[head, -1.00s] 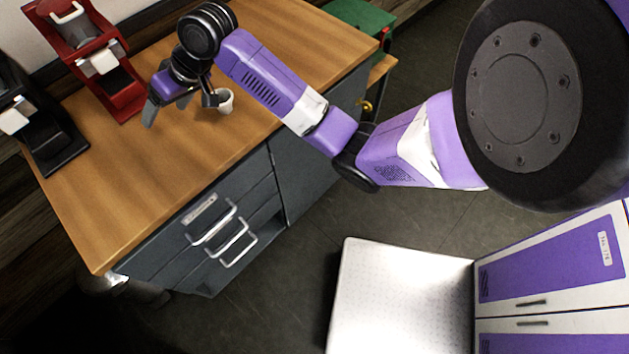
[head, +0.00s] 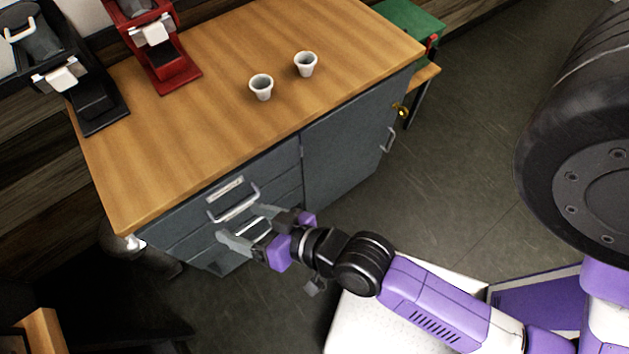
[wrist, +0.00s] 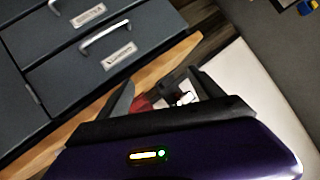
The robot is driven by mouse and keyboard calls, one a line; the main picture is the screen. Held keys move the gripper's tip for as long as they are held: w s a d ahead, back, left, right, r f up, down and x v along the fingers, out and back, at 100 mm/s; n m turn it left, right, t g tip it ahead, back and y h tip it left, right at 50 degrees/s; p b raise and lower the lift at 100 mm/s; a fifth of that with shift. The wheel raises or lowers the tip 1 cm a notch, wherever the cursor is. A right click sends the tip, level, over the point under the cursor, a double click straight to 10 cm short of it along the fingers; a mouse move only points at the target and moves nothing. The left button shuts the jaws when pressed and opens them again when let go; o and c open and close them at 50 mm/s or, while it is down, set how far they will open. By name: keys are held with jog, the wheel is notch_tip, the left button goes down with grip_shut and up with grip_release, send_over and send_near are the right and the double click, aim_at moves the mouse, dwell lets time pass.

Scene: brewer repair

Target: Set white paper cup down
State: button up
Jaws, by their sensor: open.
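Two white paper cups stand upright and apart on the wooden counter in the head view. One cup (head: 261,87) is nearer the middle. The other cup (head: 305,64) is farther back and to the right. I cannot tell which of them the task means. My gripper (head: 242,226) is open and empty, off the counter, in front of the grey drawers and well away from both cups. In the wrist view my gripper (wrist: 162,92) shows its two fingers spread with nothing held between them. No cup shows in that view.
A red brewer (head: 160,50) and a black brewer (head: 75,85) stand at the counter's back left. The counter (head: 190,140) is clear in front of them. Drawers with handles (head: 235,203) face my gripper. A green-topped stand (head: 410,25) is beyond the right end.

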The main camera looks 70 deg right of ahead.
jog(key=s+d+r+n, duration=0.1)
jog(key=s+r+n, duration=0.2)
jog(key=s, duration=0.5)
jog(key=s+d+r+n+t, duration=0.1)
jog(key=s+d+r+n, duration=0.1)
jog(key=s+r, duration=0.4)
jog(key=shift+s+n+t+y, duration=0.35)
jog(key=shift+s+n, duration=0.25)
jog(key=shift+s, duration=0.6)
jog(key=shift+d+f, duration=0.1)
jog(key=shift+f+b, duration=0.95)
jog(key=shift+b, duration=0.05)
